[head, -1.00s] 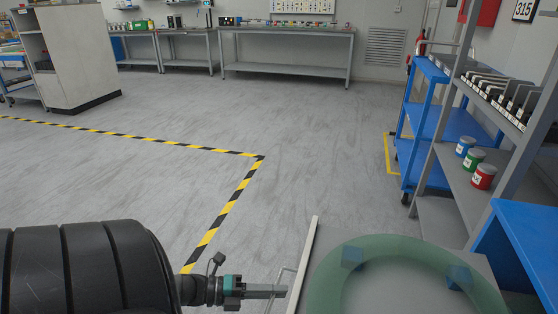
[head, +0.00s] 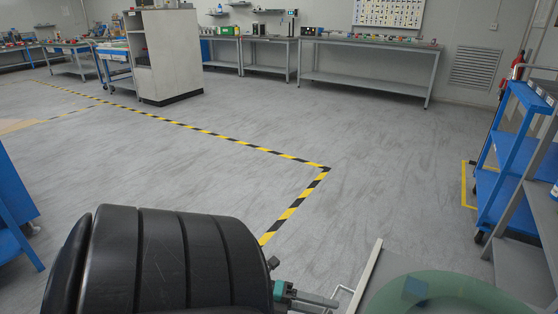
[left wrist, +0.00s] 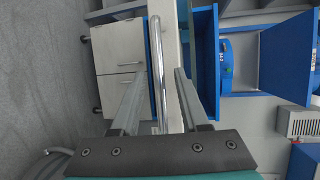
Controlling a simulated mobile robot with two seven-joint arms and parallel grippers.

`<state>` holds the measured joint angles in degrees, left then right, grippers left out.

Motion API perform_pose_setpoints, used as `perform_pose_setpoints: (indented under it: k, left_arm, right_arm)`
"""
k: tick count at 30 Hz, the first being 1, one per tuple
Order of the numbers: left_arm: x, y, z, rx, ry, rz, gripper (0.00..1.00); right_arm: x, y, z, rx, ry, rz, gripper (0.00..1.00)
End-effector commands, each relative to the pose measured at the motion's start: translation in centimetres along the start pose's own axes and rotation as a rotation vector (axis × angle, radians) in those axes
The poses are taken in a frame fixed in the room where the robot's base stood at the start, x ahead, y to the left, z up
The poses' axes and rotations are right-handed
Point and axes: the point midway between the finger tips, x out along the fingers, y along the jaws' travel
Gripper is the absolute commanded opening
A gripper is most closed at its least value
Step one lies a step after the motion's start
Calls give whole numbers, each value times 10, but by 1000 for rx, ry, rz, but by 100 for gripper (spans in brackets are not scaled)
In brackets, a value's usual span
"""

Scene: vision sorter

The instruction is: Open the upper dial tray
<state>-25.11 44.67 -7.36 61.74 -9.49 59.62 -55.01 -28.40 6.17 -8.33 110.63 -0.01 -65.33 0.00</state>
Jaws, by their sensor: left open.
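In the head view, a pale upright panel (head: 368,272) with a thin metal handle (head: 343,290) stands at the lower right. Behind it, a green ring (head: 440,288) lies on a grey surface, partly cut off by the frame edge. I take this panel for the front of the dial tray, but I cannot tell upper from lower. My left gripper (head: 334,302) reaches the handle from the left. In the left wrist view, its open fingers (left wrist: 155,98) are on either side of the shiny handle bar (left wrist: 156,65), not closed on it. My right gripper is not in view.
Grey drawers (left wrist: 120,48) show beside the handle in the left wrist view. A blue cart (head: 515,150) and grey shelving stand at the right. A blue frame (head: 12,200) is at the left edge. The floor between, with striped tape (head: 290,212), is clear.

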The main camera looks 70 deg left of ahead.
Motion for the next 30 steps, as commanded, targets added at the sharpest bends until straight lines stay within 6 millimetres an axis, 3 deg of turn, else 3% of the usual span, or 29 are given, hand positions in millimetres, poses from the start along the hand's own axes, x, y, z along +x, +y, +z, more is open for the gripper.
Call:
perform_pose_setpoints:
  k: [6,15,21,30]
  left_arm:
    - [-49,0,0,0,-1,8,45]
    - [-115,1,0,-1,-1,5,45]
    - [-138,0,0,0,0,2,45]
    - [-142,0,0,0,0,1,45]
  right_arm:
    - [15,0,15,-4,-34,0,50]
    - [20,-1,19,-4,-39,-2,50]
    - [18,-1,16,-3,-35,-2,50]
    - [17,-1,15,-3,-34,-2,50]
